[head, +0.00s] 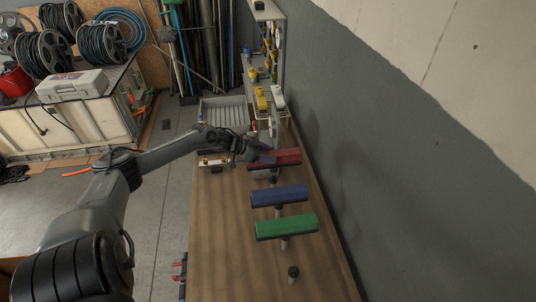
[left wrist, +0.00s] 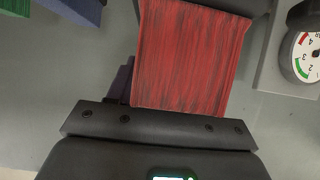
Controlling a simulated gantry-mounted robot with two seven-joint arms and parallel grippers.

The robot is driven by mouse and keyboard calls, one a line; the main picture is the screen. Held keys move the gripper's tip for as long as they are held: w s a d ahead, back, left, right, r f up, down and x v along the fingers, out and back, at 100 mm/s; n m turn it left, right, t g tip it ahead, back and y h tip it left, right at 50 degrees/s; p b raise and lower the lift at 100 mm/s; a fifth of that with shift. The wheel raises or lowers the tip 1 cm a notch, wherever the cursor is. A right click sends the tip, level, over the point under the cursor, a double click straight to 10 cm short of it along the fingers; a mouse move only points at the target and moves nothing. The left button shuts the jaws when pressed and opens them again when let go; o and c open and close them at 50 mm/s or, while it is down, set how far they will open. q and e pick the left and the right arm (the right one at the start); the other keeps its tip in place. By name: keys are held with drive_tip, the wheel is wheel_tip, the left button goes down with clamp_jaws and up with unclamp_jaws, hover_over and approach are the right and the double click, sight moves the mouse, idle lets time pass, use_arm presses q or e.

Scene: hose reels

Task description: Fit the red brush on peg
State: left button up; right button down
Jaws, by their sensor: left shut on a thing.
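The red brush (head: 286,156) is a long block with red bristles on top, at the far end of the row on the wooden bench. My left gripper (head: 263,158) is shut on its left end. In the left wrist view the red brush (left wrist: 190,60) fills the middle, in front of the gripper's dark body. A dark peg (head: 273,178) shows just below the brush in the head view. I cannot tell whether the brush sits on it or hovers above. My right gripper is in neither view.
A blue brush (head: 279,196) and a green brush (head: 286,227) rest on pegs nearer me. A bare peg (head: 293,272) stands at the near end. A round gauge (left wrist: 305,55) shows right of the red brush. The wall (head: 370,170) runs close along the bench's right.

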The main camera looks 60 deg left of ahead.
sight(268, 165)
use_arm(q)
drive_tip(key=shift+f+b, duration=0.55)
drive_tip(key=shift+f, duration=0.25)
drive_tip(key=shift+p, duration=0.4)
idle(1.0)
drive_tip(key=shift+p, duration=0.4)
drive_tip(key=shift+f+b, duration=1.8)
drive_tip(key=shift+f, duration=0.65)
drive_tip(key=o, duration=1.4)
drive_tip(key=shift+c, duration=0.2)
